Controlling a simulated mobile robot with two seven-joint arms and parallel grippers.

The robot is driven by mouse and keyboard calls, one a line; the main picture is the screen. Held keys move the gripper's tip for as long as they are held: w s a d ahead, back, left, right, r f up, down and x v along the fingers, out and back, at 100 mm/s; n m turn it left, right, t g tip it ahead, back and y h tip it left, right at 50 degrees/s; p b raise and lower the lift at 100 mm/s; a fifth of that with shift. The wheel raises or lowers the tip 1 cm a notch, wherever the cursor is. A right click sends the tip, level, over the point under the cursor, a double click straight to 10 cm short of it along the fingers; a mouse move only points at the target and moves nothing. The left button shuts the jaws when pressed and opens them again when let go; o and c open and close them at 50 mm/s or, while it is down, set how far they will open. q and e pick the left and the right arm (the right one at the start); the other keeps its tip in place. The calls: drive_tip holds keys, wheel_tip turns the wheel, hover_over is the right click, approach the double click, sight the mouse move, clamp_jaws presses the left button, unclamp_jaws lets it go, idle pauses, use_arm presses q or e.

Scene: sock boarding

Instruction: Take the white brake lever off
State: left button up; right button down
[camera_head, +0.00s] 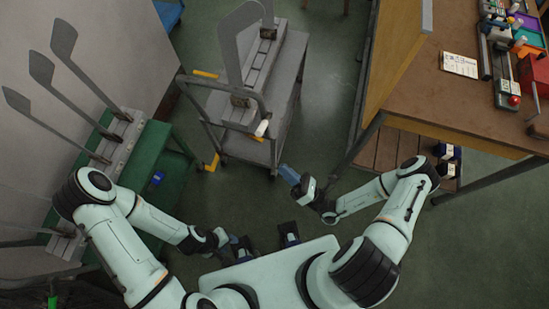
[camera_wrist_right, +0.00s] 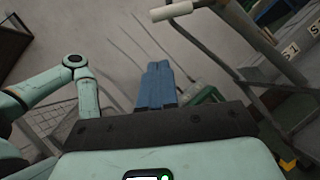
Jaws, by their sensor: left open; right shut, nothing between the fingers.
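The white brake lever (camera_head: 262,128) is on the near end of the grey cart (camera_head: 249,142), at the cart's handle side. In the right wrist view the white lever (camera_wrist_right: 171,11) shows at the top, sticking out on a grey frame. My right gripper (camera_head: 289,174) is in front of the cart, below and right of the lever and apart from it. Its blue fingers (camera_wrist_right: 157,84) are shut together with nothing between them. My left gripper (camera_head: 243,249) hangs low near my base, open and far from the lever; its fingers are hard to make out.
Grey sock boards (camera_head: 42,68) stand on a green bench (camera_head: 145,150) at the left. Another board (camera_head: 236,45) stands upright on the cart. A wooden workbench (camera_head: 455,95) with trays and a red box is at the right. Green floor (camera_head: 330,95) is clear between cart and workbench.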

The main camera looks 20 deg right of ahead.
use_arm(q)
drive_tip(key=shift+s+a+f, duration=0.1)
drive_tip(key=shift+s+f, duration=0.05)
drive_tip(key=shift+f, duration=0.1)
use_arm(e)
drive_tip(key=shift+v, duration=1)
